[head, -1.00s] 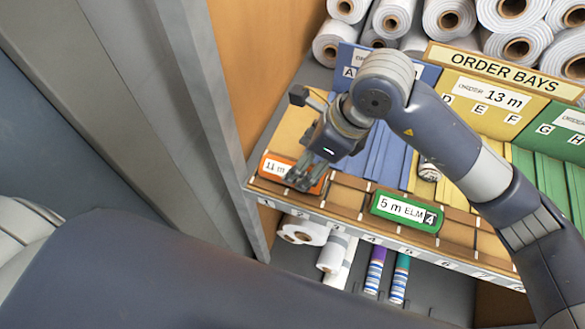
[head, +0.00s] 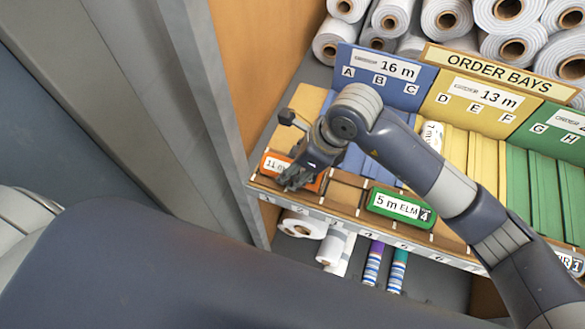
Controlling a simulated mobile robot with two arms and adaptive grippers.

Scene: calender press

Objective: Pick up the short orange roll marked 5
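An orange roll-shaped piece (head: 315,184) lies at the left end of the front wooden rack. Its white label seems to begin with "11"; the rest, including any 5, is hidden by my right gripper (head: 294,180). The gripper comes from the right and points down over the orange piece. Its fingers are at or just over the piece, but I cannot tell whether they touch or close on it. My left gripper is not in view.
A green piece labelled "5 m ELM 4" (head: 399,206) lies farther right on the rack. Behind are blue, yellow and green order bays (head: 492,62), with a small white roll (head: 432,135) in the yellow bay. A wooden side wall (head: 262,60) stands close at left.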

